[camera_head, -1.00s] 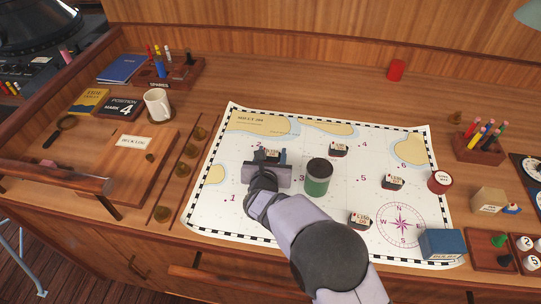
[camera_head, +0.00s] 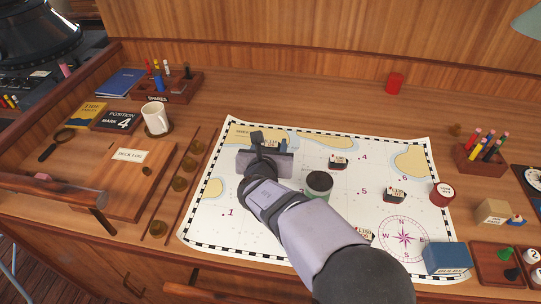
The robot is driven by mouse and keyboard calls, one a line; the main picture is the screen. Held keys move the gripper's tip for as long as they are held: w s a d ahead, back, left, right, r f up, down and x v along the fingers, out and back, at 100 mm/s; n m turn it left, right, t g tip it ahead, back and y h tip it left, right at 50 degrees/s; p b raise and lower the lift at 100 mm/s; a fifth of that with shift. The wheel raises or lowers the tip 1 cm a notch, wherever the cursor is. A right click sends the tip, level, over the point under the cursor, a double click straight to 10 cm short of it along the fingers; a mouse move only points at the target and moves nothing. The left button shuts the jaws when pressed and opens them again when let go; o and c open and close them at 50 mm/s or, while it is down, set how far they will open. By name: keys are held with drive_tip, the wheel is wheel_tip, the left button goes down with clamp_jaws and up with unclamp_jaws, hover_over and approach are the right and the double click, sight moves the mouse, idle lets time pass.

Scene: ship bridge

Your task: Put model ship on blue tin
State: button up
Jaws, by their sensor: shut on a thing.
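My gripper (camera_head: 268,147) is over the upper left of the chart, near mark 2. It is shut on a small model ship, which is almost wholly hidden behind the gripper. Similar small ships with pale labels stand on the chart: one right of centre (camera_head: 338,162), one further right (camera_head: 394,195) and one lower down (camera_head: 365,235), partly behind my arm. The blue tin (camera_head: 446,258), a box-like block with a label on its front, sits at the chart's lower right corner, well away from my gripper. Its top is bare.
A dark-lidded green tin (camera_head: 319,184) stands mid-chart beside my arm. A red tin (camera_head: 441,193) stands at the chart's right edge. A tan box (camera_head: 492,211) and a pencil holder (camera_head: 482,157) are further right.

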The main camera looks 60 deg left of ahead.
drive_tip(key=shift+r, duration=0.4)
